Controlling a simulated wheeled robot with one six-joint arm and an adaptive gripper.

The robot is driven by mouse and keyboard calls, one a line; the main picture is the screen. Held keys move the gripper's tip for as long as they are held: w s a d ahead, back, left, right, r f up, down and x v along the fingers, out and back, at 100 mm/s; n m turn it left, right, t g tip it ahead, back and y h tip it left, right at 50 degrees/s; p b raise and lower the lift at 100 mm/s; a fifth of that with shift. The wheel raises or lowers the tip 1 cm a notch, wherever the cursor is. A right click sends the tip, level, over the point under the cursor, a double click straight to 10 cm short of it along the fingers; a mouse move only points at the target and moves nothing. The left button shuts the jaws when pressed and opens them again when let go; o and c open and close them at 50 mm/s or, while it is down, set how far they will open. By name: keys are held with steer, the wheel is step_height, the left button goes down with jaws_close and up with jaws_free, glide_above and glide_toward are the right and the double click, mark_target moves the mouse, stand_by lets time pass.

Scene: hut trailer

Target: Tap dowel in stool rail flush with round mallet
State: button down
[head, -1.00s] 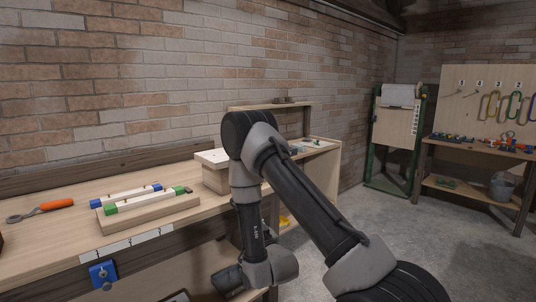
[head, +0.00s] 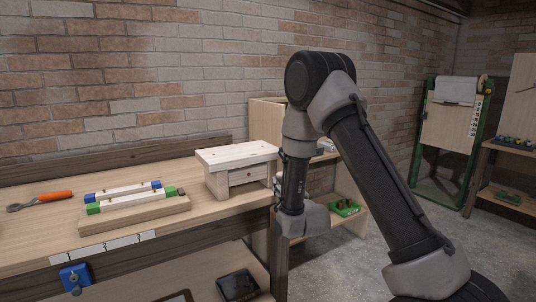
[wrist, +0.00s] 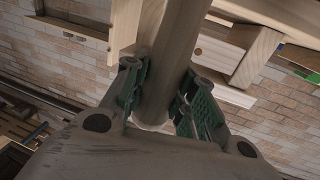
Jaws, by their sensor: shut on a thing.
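The pale wooden stool (head: 238,155) stands on the workbench in the head view, left of my arm. Its front rail (head: 248,174) shows small dark spots; I cannot tell which is the dowel. In the wrist view, wooden parts that look like the stool's rail (wrist: 225,62) and leg (wrist: 257,56) are at upper right, with a brown round spot on the rail. My gripper (wrist: 160,88), with green pads, is shut on a round wooden handle (wrist: 174,48), seemingly the mallet's. The mallet head cannot be made out. The gripper is hidden in the head view, and the handle looks apart from the rail.
A board (head: 135,217) with green- and blue-ended bars lies left of the stool. An orange-handled tool (head: 45,200) lies farther left. A blue clamp (head: 75,277) is on the bench's front edge. Floor is open at right, before the green-framed stand (head: 445,130).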

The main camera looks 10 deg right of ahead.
steer(key=w+a+r+n+y, duration=0.1)
steer(key=a+r, duration=0.4)
steer(key=r, duration=0.7)
steer(key=shift+w+a+n+y, duration=0.15)
steer(key=shift+n+y, duration=0.15)
steer(key=shift+y, duration=0.3)
steer(key=shift+r, duration=0.1)
steer(key=shift+a+x, duration=0.15)
steer(key=shift+x, duration=1.1)
steer(key=shift+a+x, duration=0.1)
steer(key=shift+x, duration=1.1)
steer(key=a+x, duration=0.1)
steer(key=x, duration=0.4)
steer(key=s+d, duration=0.3)
steer(key=d, duration=0.6)
steer(key=shift+d, duration=0.2)
steer(key=shift+s+f, duration=0.15)
steer(key=shift+f, duration=0.1)
